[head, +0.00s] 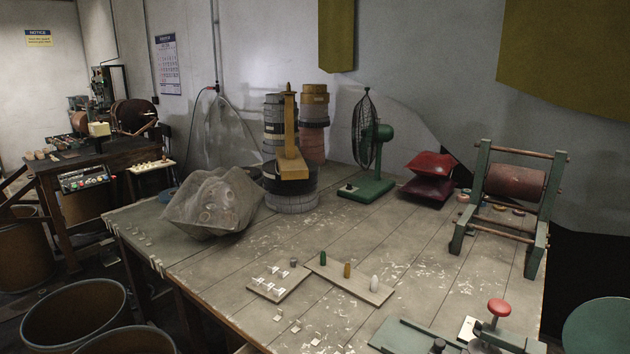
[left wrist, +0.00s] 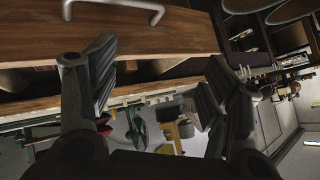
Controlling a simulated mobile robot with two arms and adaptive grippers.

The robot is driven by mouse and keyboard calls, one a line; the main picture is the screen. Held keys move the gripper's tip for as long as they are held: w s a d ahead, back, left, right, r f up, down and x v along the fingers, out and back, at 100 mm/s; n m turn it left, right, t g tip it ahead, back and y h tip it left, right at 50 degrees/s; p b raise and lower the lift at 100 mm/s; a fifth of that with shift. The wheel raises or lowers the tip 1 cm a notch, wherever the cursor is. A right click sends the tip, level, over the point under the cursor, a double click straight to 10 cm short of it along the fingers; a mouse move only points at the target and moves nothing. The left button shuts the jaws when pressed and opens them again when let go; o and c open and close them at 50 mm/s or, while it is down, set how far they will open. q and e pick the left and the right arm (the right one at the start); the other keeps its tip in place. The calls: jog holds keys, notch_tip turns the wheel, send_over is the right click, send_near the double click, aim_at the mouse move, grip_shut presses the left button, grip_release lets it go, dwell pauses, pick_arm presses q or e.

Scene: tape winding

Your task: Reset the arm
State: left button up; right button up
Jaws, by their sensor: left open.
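My left gripper (left wrist: 160,58) shows only in the left wrist view. Its two dark fingers are spread wide apart, with nothing between them. Behind the fingers is the wooden front of the workbench (left wrist: 170,35), with a metal handle (left wrist: 152,12) at the top of the picture. The scene appears turned over in this view. Neither of my arms shows in the head view, and my right gripper is in no frame.
Round bins (head: 75,312) stand at lower left. Much of the worktop's middle is clear.

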pick_arm(q)
jog(key=s+f+n+g, duration=0.3)
jog(key=s+f+g, duration=0.45)
jog(key=s, duration=0.65)
jog(key=s+d+f+p+x, duration=0.1)
jog(key=s+x, duration=0.1)
jog(key=x, duration=1)
jog(key=s+p+x, duration=0.1)
jog(key=s+x, duration=0.2)
jog(key=x, duration=0.9)
jog(key=s+a+f+g+p, duration=0.1)
jog(key=s+a+f+p, duration=0.1)
jog(key=s+f, duration=1.2)
jog(key=s+a, duration=0.1)
jog(key=s, duration=0.2)
jog(key=shift+a+h, duration=0.2)
jog(key=shift+h, duration=0.1)
jog(key=shift+s, duration=0.1)
